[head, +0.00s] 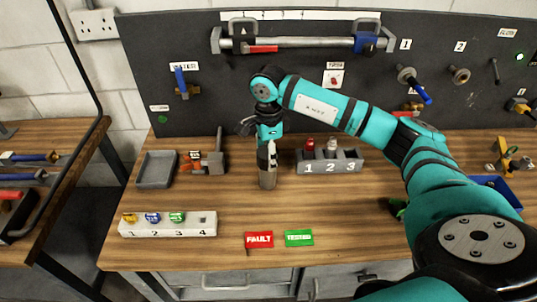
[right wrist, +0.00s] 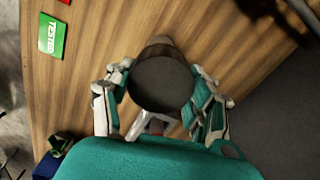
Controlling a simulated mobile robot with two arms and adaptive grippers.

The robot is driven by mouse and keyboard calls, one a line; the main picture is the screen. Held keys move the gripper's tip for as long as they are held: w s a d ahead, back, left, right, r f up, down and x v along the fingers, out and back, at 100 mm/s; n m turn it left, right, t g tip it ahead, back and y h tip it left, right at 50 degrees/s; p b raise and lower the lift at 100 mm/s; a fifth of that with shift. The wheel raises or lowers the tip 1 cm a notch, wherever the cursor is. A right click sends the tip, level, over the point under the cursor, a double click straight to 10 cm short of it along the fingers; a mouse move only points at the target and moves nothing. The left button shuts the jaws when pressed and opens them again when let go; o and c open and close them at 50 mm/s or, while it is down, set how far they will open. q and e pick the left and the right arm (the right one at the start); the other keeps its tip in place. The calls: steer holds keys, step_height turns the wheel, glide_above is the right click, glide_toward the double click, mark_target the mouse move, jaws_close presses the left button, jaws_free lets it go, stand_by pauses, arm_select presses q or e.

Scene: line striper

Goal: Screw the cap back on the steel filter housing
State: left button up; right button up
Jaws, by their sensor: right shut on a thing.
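A steel cylinder, which looks like the filter housing (head: 268,179), stands upright on the middle of the wooden bench. My right gripper (head: 267,150) reaches down over it from above. In the right wrist view a dark round top, seemingly the cap (right wrist: 161,82), sits between the two fingers of my right gripper (right wrist: 162,100), which are shut on its sides. The brownish wall of the housing (right wrist: 158,42) shows just past it. The seam between cap and housing is hidden, so I cannot tell how they are seated. My left gripper is not in view.
A numbered grey block (head: 330,163) stands right of the housing, a grey tray (head: 156,168) to the left. A white numbered rack (head: 167,226) lies front left. Red FAULT (head: 258,240) and green TESTED (head: 299,238) cards lie in front. A dark tool board (head: 220,100) rises behind.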

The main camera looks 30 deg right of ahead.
steer(key=shift+f, duration=0.15)
steer(key=o, duration=1.2)
steer(key=shift+c, duration=0.4)
